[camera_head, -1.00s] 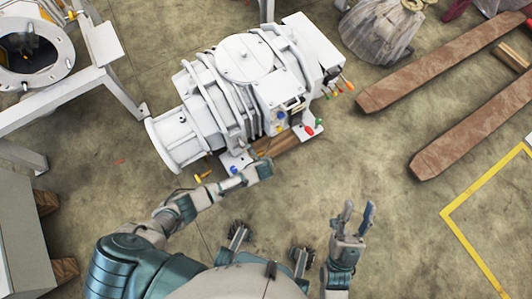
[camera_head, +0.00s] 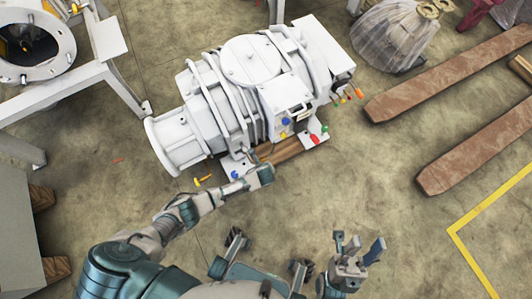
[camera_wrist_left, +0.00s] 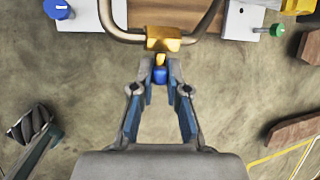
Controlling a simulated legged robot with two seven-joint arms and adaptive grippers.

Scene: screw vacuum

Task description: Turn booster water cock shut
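The white booster pump (camera_head: 250,95) lies across the upper middle of the head view. In the left wrist view a brass-yellow cock body (camera_wrist_left: 163,39) sits on a bent pipe at its lower edge, with a small blue handle (camera_wrist_left: 160,75) towards me. My left gripper (camera_wrist_left: 160,80) is open, its fingertips on either side of the blue handle; whether they touch it I cannot tell. In the head view my left gripper (camera_head: 262,172) is at the pump's lower edge and its fingers are mostly hidden. My right gripper (camera_head: 358,248) is open and empty over bare floor.
A blue knob (camera_wrist_left: 57,8) and a green knob (camera_wrist_left: 277,30) flank the cock. Wooden beams (camera_head: 450,70), a wrapped bundle (camera_head: 395,35) and a white frame (camera_head: 105,75) stand around. The floor between is clear.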

